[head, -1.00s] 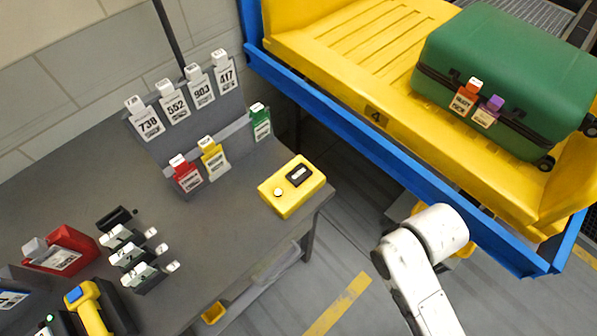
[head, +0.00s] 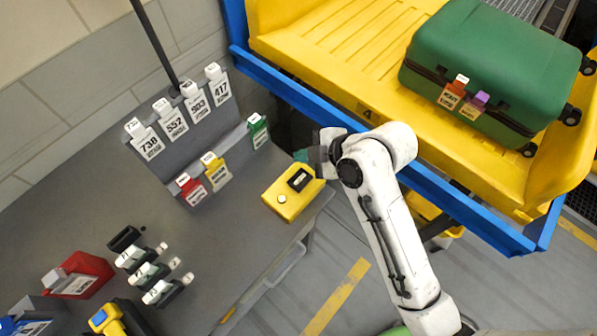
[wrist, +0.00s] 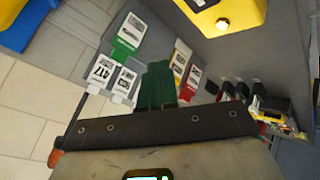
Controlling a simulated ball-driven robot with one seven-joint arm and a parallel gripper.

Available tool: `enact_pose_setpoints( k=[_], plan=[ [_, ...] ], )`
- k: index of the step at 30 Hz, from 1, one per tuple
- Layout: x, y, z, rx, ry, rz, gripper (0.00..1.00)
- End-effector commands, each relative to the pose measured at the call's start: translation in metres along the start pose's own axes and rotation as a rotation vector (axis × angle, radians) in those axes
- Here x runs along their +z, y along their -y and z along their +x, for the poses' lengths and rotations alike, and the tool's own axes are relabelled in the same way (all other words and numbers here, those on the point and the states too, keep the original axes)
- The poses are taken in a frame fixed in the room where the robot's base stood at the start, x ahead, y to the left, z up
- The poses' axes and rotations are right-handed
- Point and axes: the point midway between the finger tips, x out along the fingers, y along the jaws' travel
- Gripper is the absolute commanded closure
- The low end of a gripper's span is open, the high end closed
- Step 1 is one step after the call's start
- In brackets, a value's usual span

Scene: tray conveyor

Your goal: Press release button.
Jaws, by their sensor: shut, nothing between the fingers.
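The yellow control box (head: 300,204) sits on the right corner of the grey desk, with a round pale button (head: 282,199) and a small dark display on its top. In the wrist view the box (wrist: 207,18) is cut off by the top edge, and its button (wrist: 222,24) glows warm white. My gripper (head: 301,156) is just behind the box in the head view, near its display end and apart from the button. In the wrist view its green fingers (wrist: 158,86) are together and hold nothing. The exact gap to the box is unclear.
A yellow tray (head: 330,45) on a blue conveyor frame (head: 290,88) carries a green suitcase (head: 500,60) with tags. Tag racks stand on the desk (head: 90,200), with a red holder (head: 85,275) and a yellow scanner (head: 106,318) at its left front. A dark pole rises behind.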

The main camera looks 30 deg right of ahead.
Motion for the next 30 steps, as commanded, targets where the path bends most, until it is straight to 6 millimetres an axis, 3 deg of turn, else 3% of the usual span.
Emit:
enact_pose_setpoints(
  k=[17, 30],
  plan=[
    [0.0, 0.0, 0.004, 0.004, -0.007, -0.019, 1.0],
    [0.027, 0.026, 0.04, 0.005, -0.007, -0.018, 1.0]
  ],
)
